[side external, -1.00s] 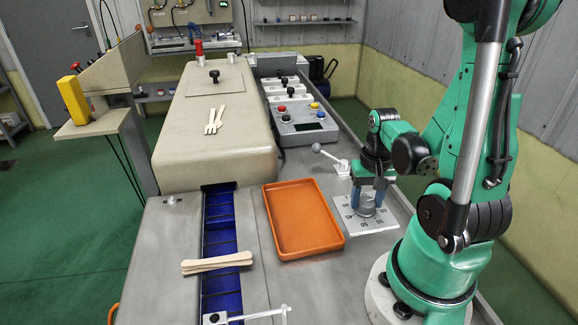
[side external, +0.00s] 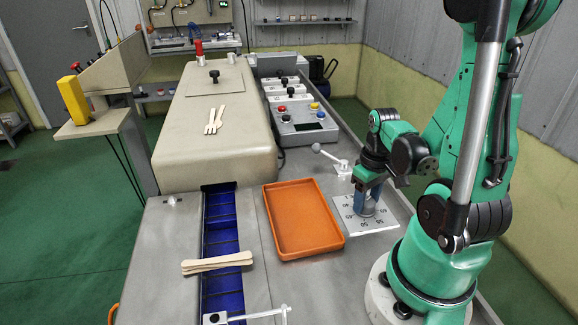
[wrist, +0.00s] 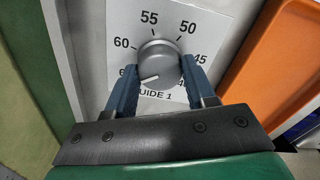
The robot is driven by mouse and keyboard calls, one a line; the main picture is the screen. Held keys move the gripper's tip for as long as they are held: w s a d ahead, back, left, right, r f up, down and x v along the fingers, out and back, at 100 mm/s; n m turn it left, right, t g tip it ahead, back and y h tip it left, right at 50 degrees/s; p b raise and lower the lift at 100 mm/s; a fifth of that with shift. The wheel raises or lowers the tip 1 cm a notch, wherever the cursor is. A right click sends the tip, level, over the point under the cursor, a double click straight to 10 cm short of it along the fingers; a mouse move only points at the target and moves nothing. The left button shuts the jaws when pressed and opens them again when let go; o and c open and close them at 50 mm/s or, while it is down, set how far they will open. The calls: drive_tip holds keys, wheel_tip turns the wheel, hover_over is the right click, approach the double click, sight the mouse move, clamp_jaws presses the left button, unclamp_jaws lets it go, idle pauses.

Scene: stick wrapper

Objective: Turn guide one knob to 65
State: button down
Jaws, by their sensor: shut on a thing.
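The guide one knob (wrist: 158,56) is a round grey knob on a white dial plate printed GUIDE 1 (wrist: 212,28). In the wrist view its white pointer line aims left and slightly down, towards a label starting with 6 that my left-hand finger partly hides. The labels 60, 55, 50 and 45 run clockwise from there. My gripper (wrist: 159,66) is shut on the knob, one blue finger on each side. In the side view my gripper (side external: 368,201) stands over the dial plate (side external: 350,222), and its fingers mostly hide the knob.
An orange tray (side external: 303,251) lies just left of the dial plate. A lever with a round grey end (side external: 317,148) stands behind the plate. A control box with coloured buttons (side external: 302,128) is farther back. Wooden sticks (side external: 217,263) lie across the blue conveyor (side external: 220,222).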

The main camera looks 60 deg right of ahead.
sight(367, 201)
idle(0.3)
drive_tip(key=shift+c, duration=1.5)
unclamp_jaws()
drive_tip(key=shift+r, duration=0.15)
drive_tip(key=shift+r, duration=2.7)
